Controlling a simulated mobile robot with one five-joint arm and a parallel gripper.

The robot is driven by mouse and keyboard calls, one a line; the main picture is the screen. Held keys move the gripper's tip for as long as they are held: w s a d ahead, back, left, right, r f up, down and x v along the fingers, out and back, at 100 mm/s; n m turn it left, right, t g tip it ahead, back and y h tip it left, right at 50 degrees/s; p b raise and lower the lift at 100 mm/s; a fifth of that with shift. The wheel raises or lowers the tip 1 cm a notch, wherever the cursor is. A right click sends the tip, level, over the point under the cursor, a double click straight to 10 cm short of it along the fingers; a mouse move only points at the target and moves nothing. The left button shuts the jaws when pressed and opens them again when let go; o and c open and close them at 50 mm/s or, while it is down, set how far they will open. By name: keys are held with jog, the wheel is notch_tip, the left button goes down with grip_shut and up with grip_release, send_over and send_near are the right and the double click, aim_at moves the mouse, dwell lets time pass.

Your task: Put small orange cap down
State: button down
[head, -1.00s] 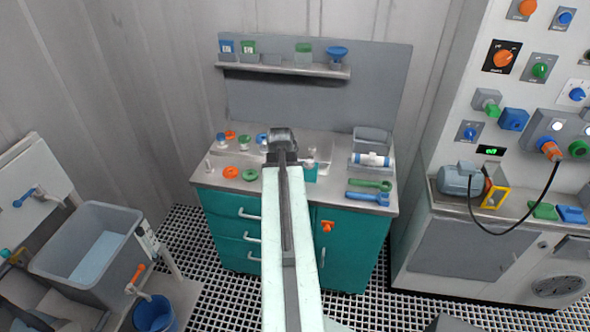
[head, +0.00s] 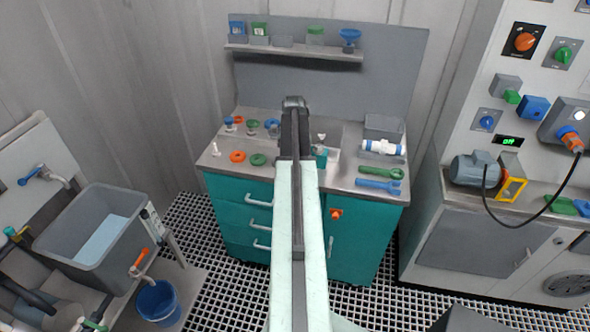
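My arm stretches over the teal workbench (head: 240,190), and my gripper (head: 294,103) is at its far end, above the back of the worktop. It is seen from behind, so its fingers and anything between them are hidden. An orange ring-shaped piece (head: 237,156) lies on the left of the worktop, next to a green one (head: 258,159). A smaller orange piece (head: 238,119) is farther back, among blue and green pieces. I cannot tell whether either is the small orange cap. Both are left of my gripper and apart from it.
A blue-and-white cylinder (head: 382,147), a green wrench (head: 381,172) and a blue wrench (head: 379,186) lie on the right of the worktop. A shelf (head: 295,51) with several small containers hangs behind. A grey tub (head: 95,235) stands at left, a control panel at right.

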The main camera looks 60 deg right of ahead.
jog(key=shift+f, duration=0.3)
jog(key=c, duration=0.9)
grip_release()
jog(key=shift+r, duration=0.1)
notch_tip(320, 180, up, 12)
jog(key=p, duration=1.2)
jog(key=shift+r, duration=0.15)
